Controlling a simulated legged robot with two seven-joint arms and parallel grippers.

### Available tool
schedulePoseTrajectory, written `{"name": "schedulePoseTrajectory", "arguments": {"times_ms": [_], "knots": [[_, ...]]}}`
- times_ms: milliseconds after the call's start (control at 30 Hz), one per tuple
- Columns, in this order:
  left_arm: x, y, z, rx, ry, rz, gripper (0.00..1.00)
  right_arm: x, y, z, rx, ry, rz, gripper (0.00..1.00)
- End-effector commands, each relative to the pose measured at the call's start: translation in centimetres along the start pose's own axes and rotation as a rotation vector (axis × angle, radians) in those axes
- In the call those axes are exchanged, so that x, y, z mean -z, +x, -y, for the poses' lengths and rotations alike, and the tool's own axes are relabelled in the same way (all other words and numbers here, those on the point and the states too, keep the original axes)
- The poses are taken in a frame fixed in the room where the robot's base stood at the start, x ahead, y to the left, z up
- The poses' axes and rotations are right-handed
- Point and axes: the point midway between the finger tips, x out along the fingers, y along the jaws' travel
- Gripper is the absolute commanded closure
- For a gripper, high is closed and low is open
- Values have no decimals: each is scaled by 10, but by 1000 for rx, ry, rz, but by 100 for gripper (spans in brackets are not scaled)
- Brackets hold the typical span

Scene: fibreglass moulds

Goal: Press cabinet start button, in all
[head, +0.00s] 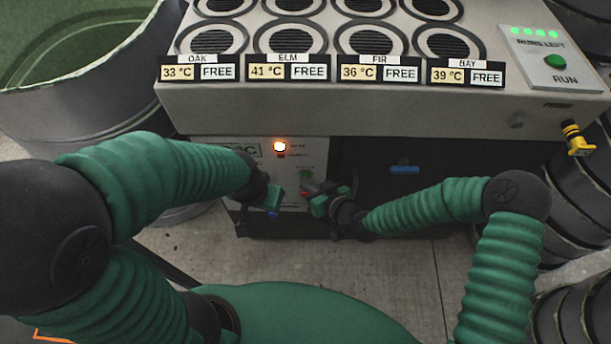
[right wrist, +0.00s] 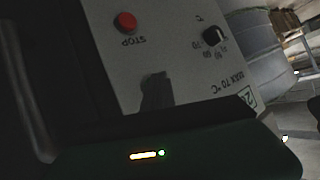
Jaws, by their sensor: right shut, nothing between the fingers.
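The cabinet's pale front panel (head: 232,176) sits below the bench top, with a glowing orange-white lamp (head: 279,146) near its top. A small green button (head: 306,174) shows on the panel, its label too small to read surely. My right gripper (head: 311,196) is shut and empty, close to the panel just below that button; I cannot tell whether it touches. In the right wrist view the panel appears upside down, with a red STOP button (right wrist: 124,22) and a black dial (right wrist: 213,36). The green button is not visible there. My left gripper (head: 272,198) is left of the right one; its jaws are unclear.
The bench top above has several round vents with temperature labels marked FREE. A RUN panel (head: 555,62) with a green button and lit green lights is at right. A yellow-black fitting (head: 577,139) sticks out at the right edge. Grey drums stand at both sides.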

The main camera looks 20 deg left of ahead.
Motion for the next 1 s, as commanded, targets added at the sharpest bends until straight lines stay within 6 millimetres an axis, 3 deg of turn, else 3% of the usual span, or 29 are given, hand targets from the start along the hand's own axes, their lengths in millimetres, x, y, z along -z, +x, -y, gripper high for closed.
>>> {"name": "schedulePoseTrajectory", "arguments": {"times_ms": [1000], "knots": [[2,-7,0,0,0,0,64,-12,-18,13,1,-1,1,100]]}}
